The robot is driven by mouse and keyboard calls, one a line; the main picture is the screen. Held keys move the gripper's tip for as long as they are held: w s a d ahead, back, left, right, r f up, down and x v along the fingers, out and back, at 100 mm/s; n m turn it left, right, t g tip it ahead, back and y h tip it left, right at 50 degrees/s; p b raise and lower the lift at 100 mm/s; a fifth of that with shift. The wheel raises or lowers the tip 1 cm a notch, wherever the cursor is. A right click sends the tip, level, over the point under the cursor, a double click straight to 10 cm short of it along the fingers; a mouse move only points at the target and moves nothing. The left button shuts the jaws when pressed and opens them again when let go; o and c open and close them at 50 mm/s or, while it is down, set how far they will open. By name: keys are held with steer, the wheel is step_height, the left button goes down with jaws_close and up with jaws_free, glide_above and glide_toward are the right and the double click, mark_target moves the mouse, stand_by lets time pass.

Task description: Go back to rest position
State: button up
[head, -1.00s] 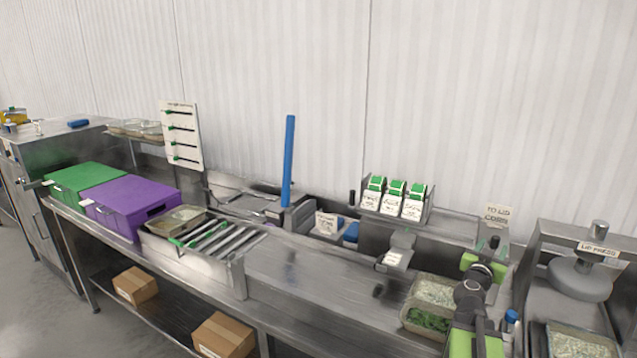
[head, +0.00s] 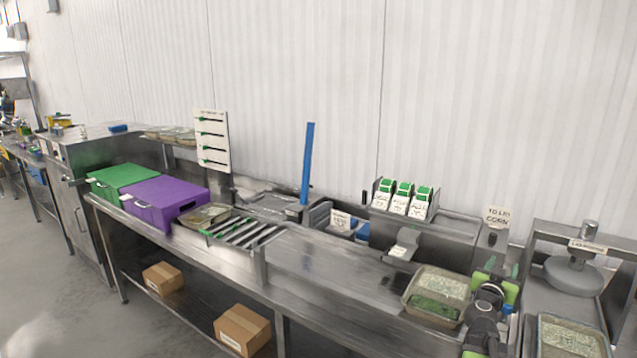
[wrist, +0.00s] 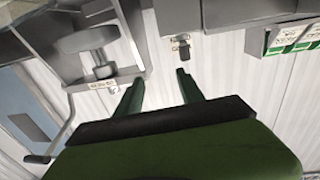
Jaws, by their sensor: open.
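My gripper (wrist: 160,88) is open and empty in the wrist view, its two green fingers apart with the white wall between them. In the head view my arm and gripper (head: 496,268) stand at the lower right, just right of a clear tray with green filling (head: 437,308). The fingertips are small there and partly hidden by my arm. The gripper touches nothing that I can see.
The lid press (head: 573,270) stands right of my arm, with a filled tray (head: 570,335) below it. Label dispensers (head: 403,197) stand behind the counter (head: 330,270). Purple (head: 165,200) and green (head: 122,180) boxes are at the left. The counter's middle is mostly clear.

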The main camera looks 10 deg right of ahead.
steer(key=w+a+r+n+t+y, duration=0.1)
steer(key=w+a+n+t+y, duration=0.3)
steer(key=a, duration=0.9)
steer(key=w+a+n+t+y, duration=0.1)
steer(key=w+a+n+y, duration=0.3)
steer(key=w+a, duration=0.55)
steer(key=s+a+f+n+g+y, duration=0.15)
steer(key=a+f+n+y, duration=0.25)
steer(key=a, duration=0.8)
steer(key=s+a+f+n+g+y, duration=0.1)
steer(key=a+f+n+g+y, duration=0.25)
steer(key=a, duration=0.75)
steer(key=s+a+f+g+y, duration=0.2)
steer(key=s+a+f+g, duration=0.35)
steer(key=s+f, duration=0.4)
steer(key=s+d+f+m+g+h, duration=0.2)
steer(key=s+d+f+m+g, duration=0.1)
steer(key=s, duration=0.3)
steer(key=s+d+f+m+g+h, duration=0.2)
steer(key=s+d+f+m+g, duration=0.1)
steer(key=s, duration=0.4)
steer(key=shift+d+f+g, duration=0.35)
steer(key=shift+d+f, duration=0.35)
steer(key=shift+d, duration=0.1)
